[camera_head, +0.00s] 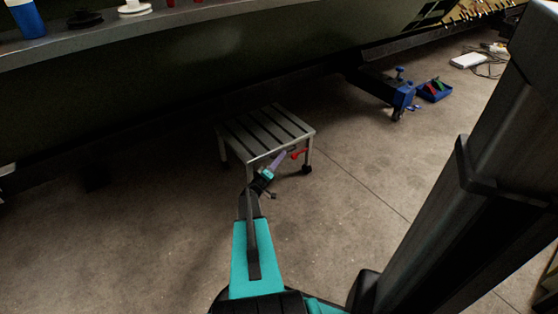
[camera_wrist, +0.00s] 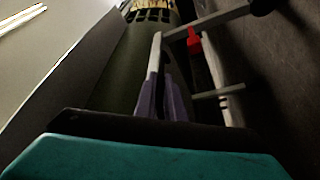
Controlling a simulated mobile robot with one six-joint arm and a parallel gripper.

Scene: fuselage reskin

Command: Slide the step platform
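The step platform (camera_head: 266,131) is a low grey metal stand with a slatted top and dark feet. It stands on the concrete floor below the big dark green body. My gripper (camera_head: 283,157), with purple fingers, is at the platform's front edge, near a red part (camera_head: 299,153) by its right front leg. In the wrist view, the purple fingers (camera_wrist: 166,98) lie close together beside a pale bar of the platform (camera_wrist: 154,62). The red part (camera_wrist: 194,42) shows just beyond them. Whether the fingers are clamped on the frame is unclear, as their tips are partly hidden.
The dark green fuselage (camera_head: 200,85) overhangs the platform's far side. A blue wheeled support (camera_head: 388,88) and a blue tray (camera_head: 434,91) with red and green items are at the back right. The floor (camera_head: 345,185) right of the platform is clear.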

